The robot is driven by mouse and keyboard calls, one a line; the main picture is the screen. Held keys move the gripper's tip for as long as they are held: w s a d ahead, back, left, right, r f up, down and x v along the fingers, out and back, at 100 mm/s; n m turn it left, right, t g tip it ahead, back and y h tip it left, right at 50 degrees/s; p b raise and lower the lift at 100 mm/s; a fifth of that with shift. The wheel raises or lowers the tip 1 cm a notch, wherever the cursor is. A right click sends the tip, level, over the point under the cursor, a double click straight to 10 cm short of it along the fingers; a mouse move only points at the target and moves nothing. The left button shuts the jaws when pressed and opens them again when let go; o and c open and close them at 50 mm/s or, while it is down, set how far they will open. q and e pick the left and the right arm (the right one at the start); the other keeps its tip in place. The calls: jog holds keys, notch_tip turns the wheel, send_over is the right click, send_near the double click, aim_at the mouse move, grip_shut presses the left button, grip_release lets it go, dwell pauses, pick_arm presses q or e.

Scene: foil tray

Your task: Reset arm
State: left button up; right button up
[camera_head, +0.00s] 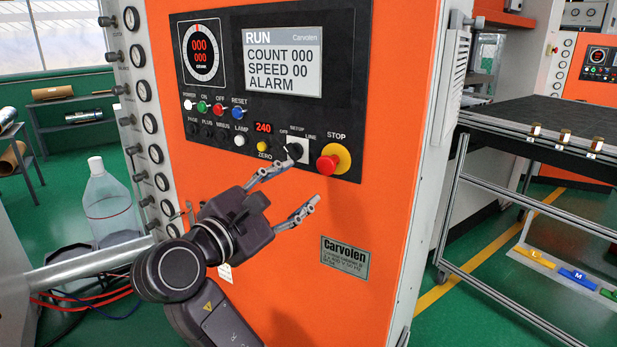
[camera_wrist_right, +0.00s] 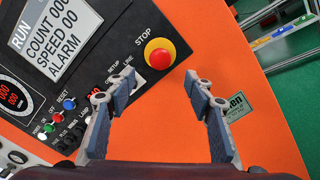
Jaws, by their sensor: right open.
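My right gripper (camera_head: 292,192) is open and empty in front of the orange machine panel (camera_head: 270,240), below the control panel. Its upper finger is close to the black rotary knob (camera_head: 294,151) in the head view; I cannot tell whether they touch. The red STOP button (camera_head: 328,164) on its yellow base is just right of the fingers. In the right wrist view the open fingers (camera_wrist_right: 155,95) point at the panel, and the STOP button (camera_wrist_right: 160,54) shows beyond and between them. My left gripper is not in view.
The display (camera_head: 283,63) reads RUN, COUNT 000, SPEED 00, ALARM. Small coloured buttons (camera_head: 203,107) line the panel below it. A column of gauges (camera_head: 142,91) runs along the left edge. A clear bottle (camera_head: 108,205) stands at left. A dark-topped conveyor table (camera_head: 540,125) is at right.

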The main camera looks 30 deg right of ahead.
jog(key=shift+s+a, duration=0.35)
jog(key=shift+a, duration=0.25)
